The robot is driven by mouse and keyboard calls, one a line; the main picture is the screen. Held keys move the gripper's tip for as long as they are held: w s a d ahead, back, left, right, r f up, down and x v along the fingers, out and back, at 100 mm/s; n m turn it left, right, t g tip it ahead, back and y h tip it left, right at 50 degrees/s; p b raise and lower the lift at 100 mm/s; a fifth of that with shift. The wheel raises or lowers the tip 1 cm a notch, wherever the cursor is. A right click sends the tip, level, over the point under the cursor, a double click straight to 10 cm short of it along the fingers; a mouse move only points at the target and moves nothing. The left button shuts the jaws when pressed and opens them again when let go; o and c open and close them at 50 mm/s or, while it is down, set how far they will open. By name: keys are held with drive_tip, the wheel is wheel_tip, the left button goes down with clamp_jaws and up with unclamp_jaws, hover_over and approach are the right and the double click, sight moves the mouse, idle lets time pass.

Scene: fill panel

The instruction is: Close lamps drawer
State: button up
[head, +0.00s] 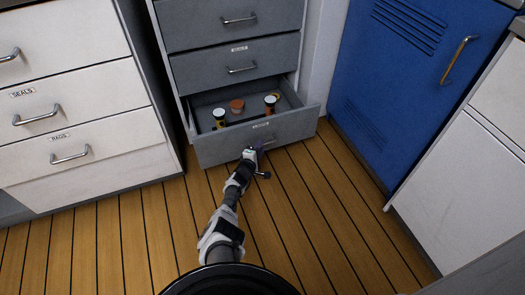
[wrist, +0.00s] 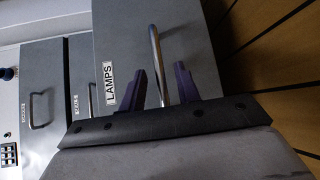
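The lamps drawer (head: 215,152) is the lowest grey drawer and stands pulled out. Its front in the wrist view (wrist: 125,45) bears a LAMPS label (wrist: 110,83). Inside lie two white-capped containers (head: 219,113) and an orange round item (head: 237,105). My gripper (head: 257,151) is at the drawer's front, by its handle. In the wrist view, the two purple fingers (wrist: 168,75) stand apart, one on each side of the metal bar handle (wrist: 155,45). A gap shows beside the bar, so the gripper looks open around it.
Two closed grey drawers (head: 240,53) sit above it. White drawers labelled SEALS and RAGS (head: 85,148) are at left. A blue locker (head: 400,80) and a white cabinet (head: 450,190) are at right. The plank floor (head: 310,210) in front is clear.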

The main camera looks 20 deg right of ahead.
drive_tip(key=shift+b+x, duration=0.9)
drive_tip(key=shift+x, duration=0.35)
clamp_jaws()
